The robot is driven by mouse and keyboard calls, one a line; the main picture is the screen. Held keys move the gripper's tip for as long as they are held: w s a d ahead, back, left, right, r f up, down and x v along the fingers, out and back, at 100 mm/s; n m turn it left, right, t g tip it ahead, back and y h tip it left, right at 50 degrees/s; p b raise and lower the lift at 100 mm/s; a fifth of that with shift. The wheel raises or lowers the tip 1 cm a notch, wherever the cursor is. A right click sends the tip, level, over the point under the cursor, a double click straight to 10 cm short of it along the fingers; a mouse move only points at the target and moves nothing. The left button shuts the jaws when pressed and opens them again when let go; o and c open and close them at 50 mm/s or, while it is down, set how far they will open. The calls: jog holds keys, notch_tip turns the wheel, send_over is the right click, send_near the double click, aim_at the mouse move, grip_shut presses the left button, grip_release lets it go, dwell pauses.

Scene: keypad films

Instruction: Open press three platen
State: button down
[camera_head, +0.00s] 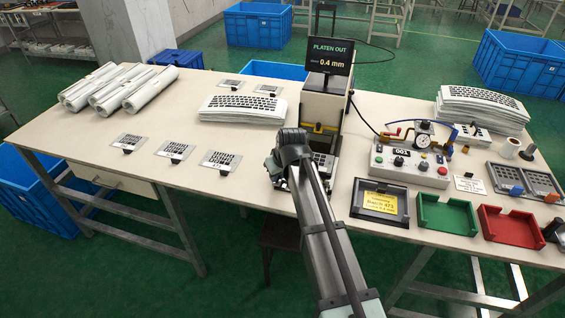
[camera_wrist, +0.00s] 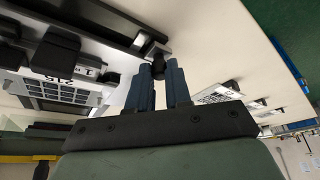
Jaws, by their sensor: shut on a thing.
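My gripper (camera_head: 287,165) is low at the press's front left, and my arm hides part of the press base. In the wrist view my gripper (camera_wrist: 162,72) has its two blue-grey fingers shut on a small dark knob (camera_wrist: 158,65) on a metal stem by a long dark bar. A keypad plate (camera_wrist: 65,90) with a printed number lies near the knob. How far the platen stands open is hard to tell.
Several small keypad cards (camera_head: 172,150) lie left of the press. White film stacks (camera_head: 243,108) and rolls (camera_head: 120,88) lie behind. To the right are a control box (camera_head: 410,165) with a gauge, a yellow-labelled frame (camera_head: 380,203), a green tray (camera_head: 447,215) and a red tray (camera_head: 511,226).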

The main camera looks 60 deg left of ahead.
jog(key=shift+s+d, duration=0.8)
jog(key=shift+d, duration=0.05)
jog(key=c, duration=1.1)
grip_release()
jog(key=shift+o, duration=0.2)
jog(key=v, duration=1.3)
jog(key=shift+d+r, duration=0.15)
jog(key=shift+r, duration=0.2)
